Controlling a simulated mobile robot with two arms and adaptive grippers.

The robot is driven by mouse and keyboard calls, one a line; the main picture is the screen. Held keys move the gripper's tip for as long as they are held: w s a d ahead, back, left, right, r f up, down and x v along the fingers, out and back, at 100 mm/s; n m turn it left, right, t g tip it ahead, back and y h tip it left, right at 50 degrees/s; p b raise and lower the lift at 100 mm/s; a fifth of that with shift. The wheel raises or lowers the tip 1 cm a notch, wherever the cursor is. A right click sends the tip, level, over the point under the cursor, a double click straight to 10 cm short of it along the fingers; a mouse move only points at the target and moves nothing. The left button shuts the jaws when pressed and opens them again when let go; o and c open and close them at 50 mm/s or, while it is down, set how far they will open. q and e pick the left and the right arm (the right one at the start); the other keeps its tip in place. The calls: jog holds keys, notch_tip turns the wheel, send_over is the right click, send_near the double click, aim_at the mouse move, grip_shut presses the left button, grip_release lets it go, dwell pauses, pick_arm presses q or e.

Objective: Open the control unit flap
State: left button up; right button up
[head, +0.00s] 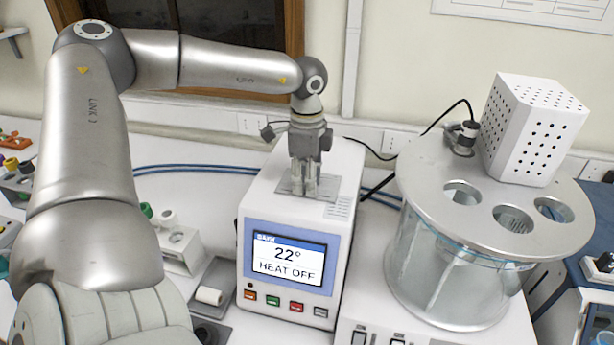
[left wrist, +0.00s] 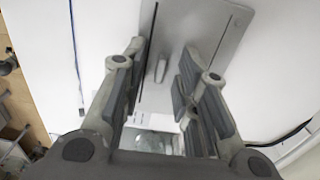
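The control unit (head: 258,225) is a white box with a lit screen reading 22° and HEAT OFF. Its flap (head: 327,190) is a grey metal plate on top and appears closed, lying flat. My left gripper (head: 304,191) points down over the flap. In the left wrist view the flap (left wrist: 208,22) carries a small raised handle (left wrist: 160,71). The fingers of my left gripper (left wrist: 162,57) are apart, one on each side of the handle, with gaps between. The gripper partly hides the flap in the head view. My right gripper is not in view.
A glass bath (head: 432,270) with a metal lid and a perforated white box (head: 535,125) stands to the right. A white holder (head: 183,248) and a paper roll (head: 209,296) are at the left. Blue hoses (head: 200,169) run behind the unit.

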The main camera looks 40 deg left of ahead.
pick_arm(q)
jog(key=shift+c, duration=0.6)
jog(key=c, duration=0.5)
grip_shut()
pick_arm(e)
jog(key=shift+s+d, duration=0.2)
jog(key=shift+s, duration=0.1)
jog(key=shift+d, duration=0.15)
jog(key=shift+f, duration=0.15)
